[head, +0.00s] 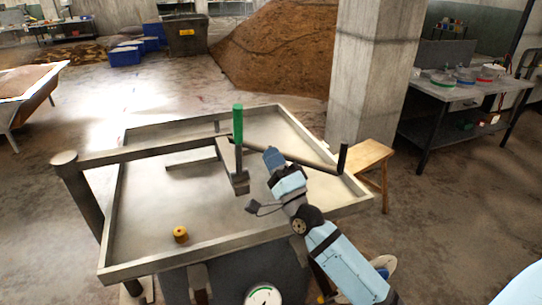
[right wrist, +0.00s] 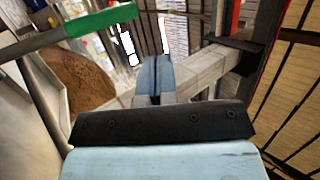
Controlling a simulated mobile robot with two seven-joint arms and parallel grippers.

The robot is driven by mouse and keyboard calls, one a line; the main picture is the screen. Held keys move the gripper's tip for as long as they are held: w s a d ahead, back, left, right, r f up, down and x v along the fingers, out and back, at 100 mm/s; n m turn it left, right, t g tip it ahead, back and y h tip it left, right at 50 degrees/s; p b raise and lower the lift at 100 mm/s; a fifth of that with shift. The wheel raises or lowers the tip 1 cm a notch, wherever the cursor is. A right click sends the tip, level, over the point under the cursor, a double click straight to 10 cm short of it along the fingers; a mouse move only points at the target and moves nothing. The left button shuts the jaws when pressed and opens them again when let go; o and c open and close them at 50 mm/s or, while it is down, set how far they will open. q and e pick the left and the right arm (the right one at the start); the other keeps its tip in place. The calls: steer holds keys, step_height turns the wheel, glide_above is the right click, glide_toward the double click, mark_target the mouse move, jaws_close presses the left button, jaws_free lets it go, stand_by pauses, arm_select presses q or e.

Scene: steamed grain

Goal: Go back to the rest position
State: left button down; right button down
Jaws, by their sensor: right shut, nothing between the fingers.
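My right gripper (head: 273,158) reaches in from the lower right over a large square metal steamer (head: 185,250). Its blue fingers are shut together with nothing between them; they also show in the right wrist view (right wrist: 155,78). A lever with an upright green handle (head: 238,124) stands just left of the gripper, apart from it. The green handle also shows at the upper left of the right wrist view (right wrist: 100,22). My left gripper is in neither view.
A wooden stool (head: 362,156) and a concrete pillar (head: 375,75) stand close to the right. A workbench (head: 465,88) is farther right. Floor at the left is partly open.

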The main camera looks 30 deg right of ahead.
steer(key=s+a+f+n+g+y+p, duration=0.25)
steer(key=a+f+n, duration=0.2)
steer(key=f, duration=0.35)
steer(key=s+a+f+n+g+y+p, duration=0.1)
steer(key=s+a+f+n+g, duration=0.25)
steer(key=f+n, duration=0.35)
steer(key=s+a+f+n+g+p, duration=0.1)
steer(key=s+a+f+n+g, duration=0.2)
steer(key=s+f, duration=0.5)
steer(key=s+a+f+n+g, duration=0.3)
steer(key=s+f+n+g, duration=0.1)
steer(key=s+f, duration=0.4)
steer(key=shift+s+f+n+g+h+p, duration=0.2)
steer(key=shift+s+n+g+h+p, duration=0.2)
steer(key=shift+s+g, duration=0.35)
steer(key=shift+s, duration=0.1)
